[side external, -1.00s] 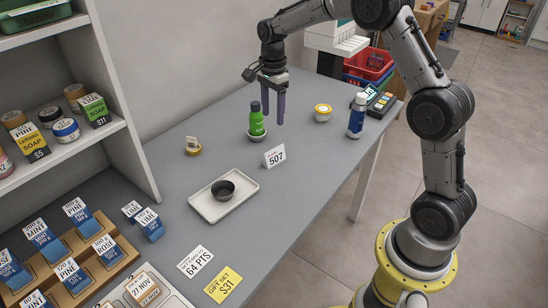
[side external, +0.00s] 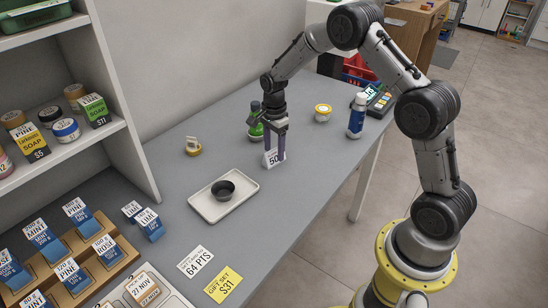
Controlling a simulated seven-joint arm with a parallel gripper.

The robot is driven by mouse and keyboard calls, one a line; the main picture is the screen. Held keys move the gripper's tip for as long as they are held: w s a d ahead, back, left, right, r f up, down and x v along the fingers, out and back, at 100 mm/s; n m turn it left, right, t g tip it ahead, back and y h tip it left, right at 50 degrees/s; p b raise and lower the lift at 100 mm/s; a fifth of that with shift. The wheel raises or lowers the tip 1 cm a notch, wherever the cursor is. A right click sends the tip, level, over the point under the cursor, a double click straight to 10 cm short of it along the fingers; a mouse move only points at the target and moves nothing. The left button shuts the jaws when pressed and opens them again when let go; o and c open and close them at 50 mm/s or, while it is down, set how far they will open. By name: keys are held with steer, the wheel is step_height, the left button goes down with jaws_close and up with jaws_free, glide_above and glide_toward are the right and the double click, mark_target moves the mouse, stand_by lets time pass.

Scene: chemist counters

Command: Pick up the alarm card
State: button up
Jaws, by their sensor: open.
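A small white standing card (side external: 274,159) with a number starting "50" is on the grey counter, right of the tray; no card in view legibly says alarm. My gripper (side external: 274,153) is open and low over this card, its two purple fingers pointing down on either side of it. The fingers hide part of the card's face, and I cannot tell whether they touch it.
A green bottle (side external: 255,131) stands close behind my gripper, partly hidden. A pale tray (side external: 205,212) holds a black bowl (side external: 223,190). Flat price cards (side external: 224,284) lie in front.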

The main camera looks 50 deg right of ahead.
steer(key=shift+f, duration=0.5)
jaws_close()
